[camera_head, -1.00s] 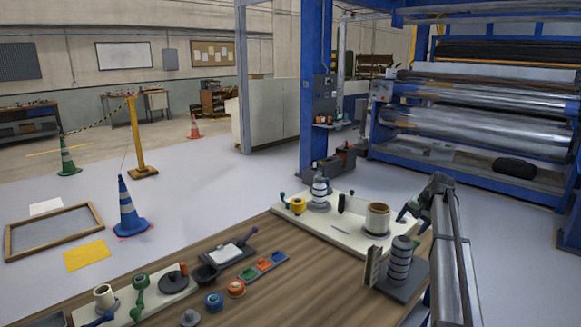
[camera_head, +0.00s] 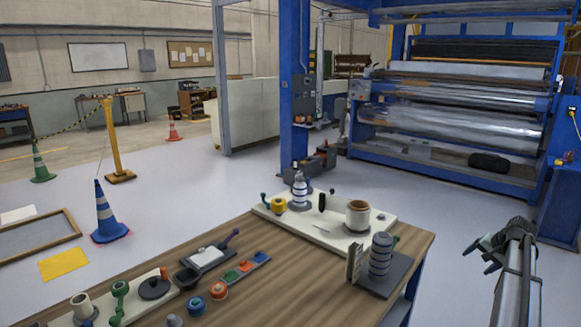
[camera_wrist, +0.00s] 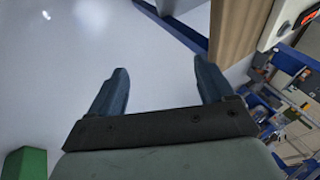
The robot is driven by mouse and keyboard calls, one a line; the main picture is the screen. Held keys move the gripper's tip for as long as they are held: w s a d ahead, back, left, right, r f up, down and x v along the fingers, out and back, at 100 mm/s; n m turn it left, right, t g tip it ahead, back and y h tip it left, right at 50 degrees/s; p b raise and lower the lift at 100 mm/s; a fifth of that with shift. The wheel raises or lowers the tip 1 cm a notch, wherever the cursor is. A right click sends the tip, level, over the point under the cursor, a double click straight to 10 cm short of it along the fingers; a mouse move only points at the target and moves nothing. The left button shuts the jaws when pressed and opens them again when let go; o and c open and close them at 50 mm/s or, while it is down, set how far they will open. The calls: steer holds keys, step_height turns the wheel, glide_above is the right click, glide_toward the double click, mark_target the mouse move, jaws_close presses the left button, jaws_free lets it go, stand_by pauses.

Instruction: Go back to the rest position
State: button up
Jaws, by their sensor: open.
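My gripper (camera_head: 479,256) is to the right of the wooden table (camera_head: 330,265) in the head view, over the open floor and clear of the table's edge. Its fingers are apart with nothing between them, as the wrist view (camera_wrist: 159,82) also shows. The wrist view has pale floor behind the fingers and a strip of the wooden table at the upper right.
A cream tray (camera_head: 310,228) on the table holds a beige roller (camera_head: 357,216) and a striped roller (camera_head: 300,192). A grey stand with another striped roller (camera_head: 380,256) is at the table's right. The large blue film machine (camera_head: 455,110) stands behind. The floor (camera_head: 440,205) between is clear.

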steer(key=s+a+f+n+g+y, duration=0.15)
steer(key=s+a+f, duration=0.25)
steer(key=a+f, duration=0.75)
steer(key=s+a+f+n+g, duration=0.15)
steer(key=s+a+f, duration=0.25)
steer(key=a+f, duration=0.7)
steer(key=s+a+f+n+g, duration=0.1)
steer(key=s+a+f+g, duration=0.3)
steer(key=a+f, duration=0.7)
steer(key=s+a+f+n+g, duration=0.1)
steer(key=s+a+f+n, duration=0.1)
steer(key=s+a+f, duration=0.55)
steer(key=s+a+f+n+g, duration=0.15)
steer(key=s+a+f, duration=0.3)
steer(key=s, duration=0.65)
steer(key=s+a+f+n+g+h, duration=0.1)
steer(key=s+a, duration=0.2)
steer(key=s, duration=0.6)
steer(key=s+a+f+n+g+h, duration=0.1)
steer(key=s+a+n+g, duration=0.1)
steer(key=s, duration=0.7)
steer(key=shift+a+f+h, duration=0.15)
steer(key=shift+a+h, duration=0.2)
steer(key=shift+a, duration=0.35)
